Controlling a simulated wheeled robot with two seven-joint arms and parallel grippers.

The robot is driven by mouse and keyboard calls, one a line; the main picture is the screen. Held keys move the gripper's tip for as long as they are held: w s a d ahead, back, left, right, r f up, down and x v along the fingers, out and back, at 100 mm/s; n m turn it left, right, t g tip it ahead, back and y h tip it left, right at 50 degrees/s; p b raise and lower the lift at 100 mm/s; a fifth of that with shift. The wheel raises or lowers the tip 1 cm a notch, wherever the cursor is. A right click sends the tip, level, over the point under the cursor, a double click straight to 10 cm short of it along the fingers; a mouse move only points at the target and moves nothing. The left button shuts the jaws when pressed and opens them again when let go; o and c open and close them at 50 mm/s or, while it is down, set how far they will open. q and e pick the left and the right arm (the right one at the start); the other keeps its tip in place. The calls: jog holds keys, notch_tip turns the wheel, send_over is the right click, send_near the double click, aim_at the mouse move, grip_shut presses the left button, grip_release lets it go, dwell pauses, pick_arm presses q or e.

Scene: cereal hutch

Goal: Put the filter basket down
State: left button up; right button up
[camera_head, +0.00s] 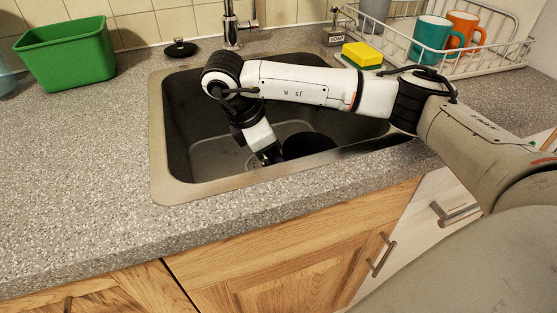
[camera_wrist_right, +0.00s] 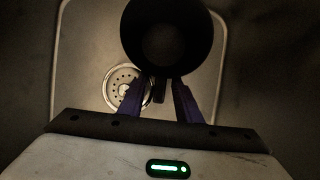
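The black round filter basket (camera_wrist_right: 165,35) is in the sink. Its short handle stub (camera_wrist_right: 159,92) points back between the purple fingers of my right gripper (camera_wrist_right: 160,85). The fingers stand apart on both sides of the stub, with narrow gaps showing, so the gripper looks open around it. In the head view the basket (camera_head: 309,145) is low in the sink, right of my right gripper (camera_head: 272,156) and partly behind the sink's front edge. Whether its underside touches the sink floor is hard to tell. My left gripper is out of view.
The grey sink (camera_head: 157,170) has a silver drain (camera_wrist_right: 118,88) left of the basket. A green tub (camera_head: 65,55), black stopper (camera_head: 180,48), yellow sponge (camera_head: 362,54), faucet (camera_head: 231,25) and dish rack (camera_head: 478,66) with two mugs surround it. The front counter is clear.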

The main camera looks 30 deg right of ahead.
jog(key=shift+r, duration=0.1)
pick_arm(q)
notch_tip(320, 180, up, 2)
jog(key=p, duration=0.3)
pick_arm(e)
jog(key=v, duration=1.2)
